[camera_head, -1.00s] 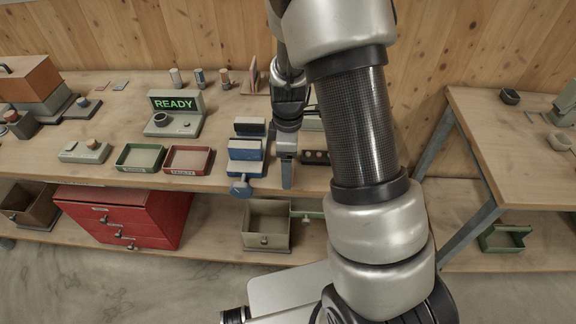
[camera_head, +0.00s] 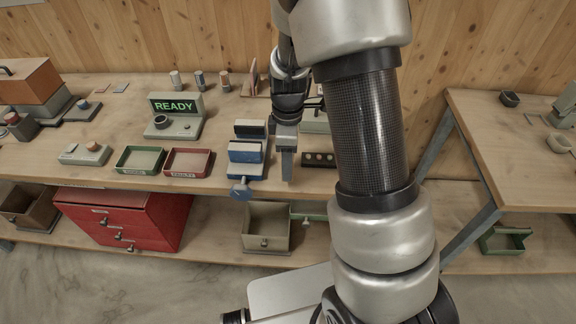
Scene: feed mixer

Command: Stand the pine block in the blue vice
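The blue vice (camera_head: 246,172) sits near the front edge of the workbench, with its handle hanging over the edge. Its jaws have dark and pale faces. My gripper (camera_head: 287,168) points down just to the right of the vice, apart from it as far as I can tell. The fingers show edge-on as one grey strip, so I cannot see whether they are open or hold anything. I cannot pick out the pine block; it may be hidden by my arm or gripper.
A green tray (camera_head: 119,163) and a red tray (camera_head: 166,171) lie left of the vice. A READY display (camera_head: 175,105) stands behind them. A dark block with holes (camera_head: 319,160) lies right of my gripper. Several small cylinders stand at the back.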

